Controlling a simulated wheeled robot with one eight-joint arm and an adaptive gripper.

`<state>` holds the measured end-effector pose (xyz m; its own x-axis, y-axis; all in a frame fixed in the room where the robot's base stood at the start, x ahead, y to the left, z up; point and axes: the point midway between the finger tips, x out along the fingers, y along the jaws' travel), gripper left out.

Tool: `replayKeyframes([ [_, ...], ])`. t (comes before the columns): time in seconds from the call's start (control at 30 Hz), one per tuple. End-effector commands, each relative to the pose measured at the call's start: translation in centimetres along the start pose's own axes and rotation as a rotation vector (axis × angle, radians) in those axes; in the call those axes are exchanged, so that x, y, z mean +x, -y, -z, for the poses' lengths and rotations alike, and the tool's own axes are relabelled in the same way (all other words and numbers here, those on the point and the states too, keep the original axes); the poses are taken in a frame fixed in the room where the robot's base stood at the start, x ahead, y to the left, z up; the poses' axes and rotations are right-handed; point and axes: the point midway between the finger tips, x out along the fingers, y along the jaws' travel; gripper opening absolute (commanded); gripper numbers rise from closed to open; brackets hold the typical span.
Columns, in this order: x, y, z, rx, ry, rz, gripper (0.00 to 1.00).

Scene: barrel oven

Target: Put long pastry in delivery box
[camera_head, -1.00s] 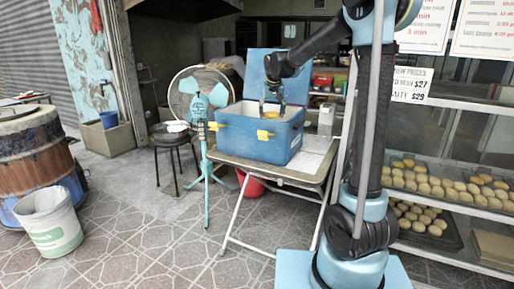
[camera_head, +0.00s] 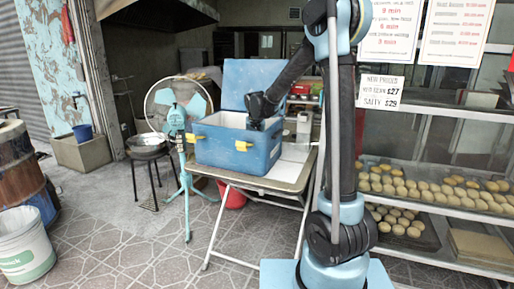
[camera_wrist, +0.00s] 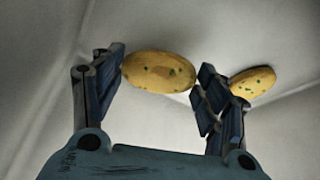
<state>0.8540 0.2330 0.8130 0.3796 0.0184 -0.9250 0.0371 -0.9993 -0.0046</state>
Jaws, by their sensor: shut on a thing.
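The delivery box (camera_head: 215,150), blue with yellow latches and a white inside, stands open on a folding table. My gripper (camera_wrist: 161,84) is shut on a long pastry (camera_wrist: 158,66), yellow and oval with dark specks, held between both fingers. A second similar pastry (camera_wrist: 253,82) lies against the pale inside of the box, just right of my right finger. In the head view my wrist (camera_head: 259,106) reaches down over the box opening; the fingers and both pastries are hidden there by the box walls.
The box's lid (camera_head: 250,84) is raised at the back. The folding table (camera_head: 262,184) has some bare top to the right. A fan (camera_head: 176,118) stands to the left. A glass case with trays of round pastries (camera_head: 425,190) is on the right.

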Motion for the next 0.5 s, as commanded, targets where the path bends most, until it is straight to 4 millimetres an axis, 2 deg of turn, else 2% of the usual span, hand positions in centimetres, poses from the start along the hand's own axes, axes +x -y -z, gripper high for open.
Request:
replayKeyframes([
  [0.5, 0.80, -0.04, -0.35, 0.000, 0.000, 0.000, 0.44],
])
